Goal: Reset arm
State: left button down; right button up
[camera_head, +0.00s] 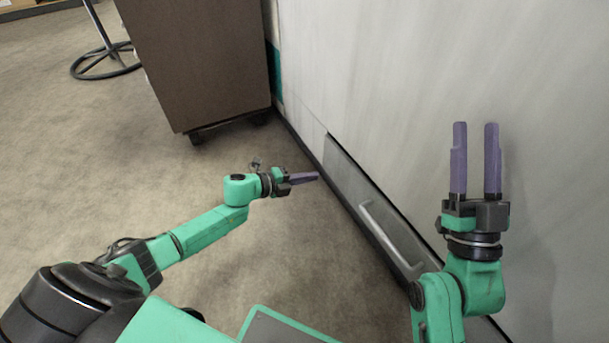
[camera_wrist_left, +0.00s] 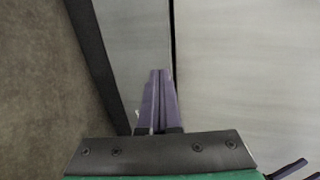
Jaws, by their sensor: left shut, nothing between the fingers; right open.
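My left gripper (camera_head: 305,178) reaches in from the left in the head view, with its purple fingers pointing right towards a grey drawer front low in the white cabinet. In the left wrist view its fingers (camera_wrist_left: 159,75) are together with nothing between them. My right gripper (camera_head: 475,125) is at the right of the head view, in front of the white cabinet. Its two purple fingers point up the picture, apart and empty. The grey drawer (camera_head: 352,172) has a light bar handle (camera_head: 385,229) and lies between the two grippers. Whether my left fingertips touch the drawer front cannot be told.
The white cabinet face (camera_head: 390,70) fills the right side. A brown cabinet (camera_head: 200,60) on casters stands at the back. A round metal stand base (camera_head: 102,62) is at the upper left. The carpet floor (camera_head: 90,170) at the left is clear.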

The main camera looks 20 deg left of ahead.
pick_arm(q)
jog(key=shift+v, duration=0.8)
pick_arm(e)
notch_tip(320, 180, down, 7)
jog(key=w+a+g+h, duration=0.1)
jog(key=g, duration=0.1)
jog(key=shift+m, duration=0.4)
